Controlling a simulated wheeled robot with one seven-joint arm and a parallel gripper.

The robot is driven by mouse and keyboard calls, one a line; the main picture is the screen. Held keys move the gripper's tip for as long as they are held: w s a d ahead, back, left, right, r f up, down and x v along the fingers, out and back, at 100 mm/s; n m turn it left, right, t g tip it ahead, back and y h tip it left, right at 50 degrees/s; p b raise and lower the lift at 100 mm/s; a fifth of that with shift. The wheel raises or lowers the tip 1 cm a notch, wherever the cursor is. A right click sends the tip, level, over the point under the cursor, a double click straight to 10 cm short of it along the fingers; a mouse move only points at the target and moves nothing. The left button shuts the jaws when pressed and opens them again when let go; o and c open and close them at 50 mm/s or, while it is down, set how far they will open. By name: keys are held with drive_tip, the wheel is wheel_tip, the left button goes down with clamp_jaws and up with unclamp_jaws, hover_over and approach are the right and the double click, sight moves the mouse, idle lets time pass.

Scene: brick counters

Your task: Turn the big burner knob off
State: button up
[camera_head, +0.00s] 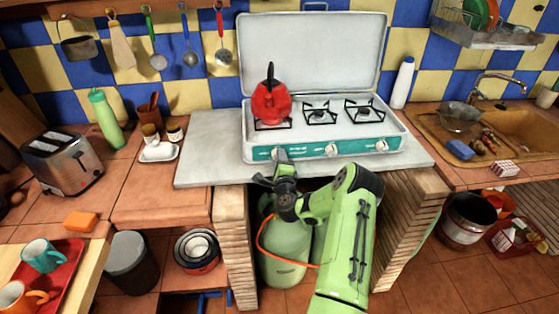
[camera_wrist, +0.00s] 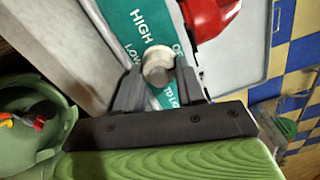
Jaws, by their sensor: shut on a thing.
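The camping stove (camera_head: 313,130) stands on the grey slab with its lid up. Its teal front panel carries a row of white knobs. My gripper (camera_head: 279,160) is at the leftmost knob, below the red kettle (camera_head: 270,103). In the wrist view my gripper (camera_wrist: 160,86) has a finger on each side of that round knob (camera_wrist: 158,66), shut on it. The panel print beside it reads HIGH and LOW; part of the lettering is hidden by the fingers. The middle knob (camera_head: 332,149) and the right knob (camera_head: 381,146) are free. The knob's pointer is not readable.
A green gas bottle (camera_head: 284,252) stands under the slab, with an orange hose near my arm. Brick pillars (camera_head: 237,245) flank it. A white bottle (camera_head: 402,83) stands right of the stove. The slab (camera_head: 208,150) is bare left of the stove.

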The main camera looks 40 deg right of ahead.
drive_tip(key=shift+f, duration=0.1)
drive_tip(key=o, duration=1)
drive_tip(key=shift+o, duration=0.2)
